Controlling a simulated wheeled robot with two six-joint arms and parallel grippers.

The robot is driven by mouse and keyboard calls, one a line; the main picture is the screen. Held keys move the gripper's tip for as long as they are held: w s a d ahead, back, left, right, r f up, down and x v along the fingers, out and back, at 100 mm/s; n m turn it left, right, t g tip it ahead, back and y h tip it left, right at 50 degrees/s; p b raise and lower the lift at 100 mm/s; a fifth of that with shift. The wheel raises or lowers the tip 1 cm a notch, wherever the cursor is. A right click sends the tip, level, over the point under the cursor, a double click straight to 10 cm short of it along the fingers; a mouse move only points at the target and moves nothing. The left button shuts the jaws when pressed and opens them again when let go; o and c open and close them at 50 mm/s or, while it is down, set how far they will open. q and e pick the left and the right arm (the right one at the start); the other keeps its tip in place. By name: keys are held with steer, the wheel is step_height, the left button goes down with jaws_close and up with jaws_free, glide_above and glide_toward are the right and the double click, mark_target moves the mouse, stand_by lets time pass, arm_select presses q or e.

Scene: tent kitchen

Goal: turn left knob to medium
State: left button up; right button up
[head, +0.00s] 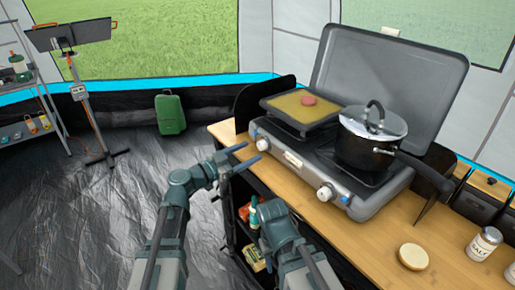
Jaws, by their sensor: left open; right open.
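The two-burner stove (296,162) stands on the wooden counter with its grey lid raised. Its left knob (262,144) is a light round dial at the left end of the front panel; its exact setting is too small to read. My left gripper (245,154) is open and empty just in front of the left knob, with its fingers pointing toward it and a small gap apparent. The right knob (325,192) is at the other end of the panel. My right gripper (272,213) is low in front of the counter, its fingertips mostly hidden by its own arm.
A griddle (279,107) with a pink round piece sits over the left burner. A lidded black pot (362,148) sits on the right burner, its handle pointing right. A bun (413,256) and a salt jar (484,243) are on the counter. Shelves with items lie below it.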

mark_target(259, 147)
arm_select(q)
steer(key=shift+x, duration=2.15)
jaws_close()
